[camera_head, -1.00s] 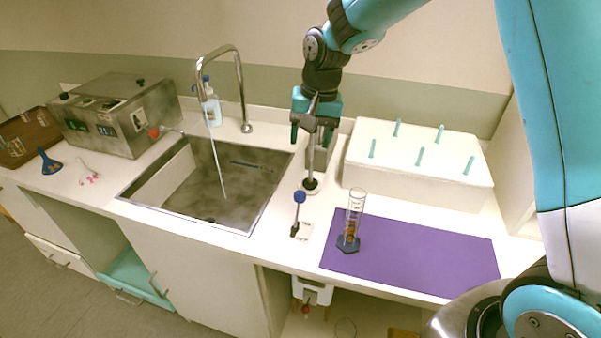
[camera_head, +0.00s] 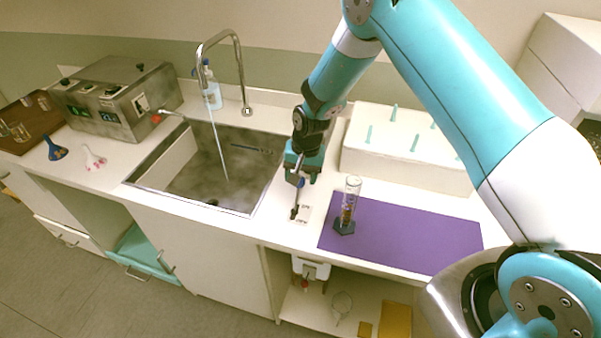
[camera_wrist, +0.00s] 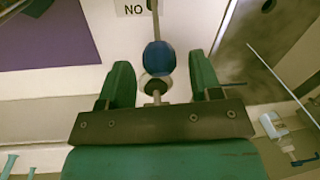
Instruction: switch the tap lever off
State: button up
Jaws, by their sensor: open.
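The tap lever (camera_head: 301,182) is a thin rod with a blue ball knob, standing on the counter right of the sink, with a small printed label (camera_head: 305,214) beside its base. The tap (camera_head: 240,75) is a curved metal pipe, and a thin stream of water (camera_head: 219,150) falls from it into the sink. My gripper (camera_head: 303,173) is open above the lever. In the wrist view, the blue knob (camera_wrist: 159,57) shows between the green fingers of my gripper (camera_wrist: 159,70), with visible gaps on both sides. The label there (camera_wrist: 134,9) appears to read "NO".
The sink (camera_head: 258,190) lies left of the lever. A measuring cylinder (camera_head: 349,200) stands on a purple mat (camera_head: 420,238) to the right. A white box with pegs (camera_head: 400,160) sits behind the mat. A wash bottle (camera_head: 212,95) stands by the tap.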

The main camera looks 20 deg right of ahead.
jog(key=shift+a+f, duration=0.1)
jog(key=shift+f, duration=0.45)
grip_shut()
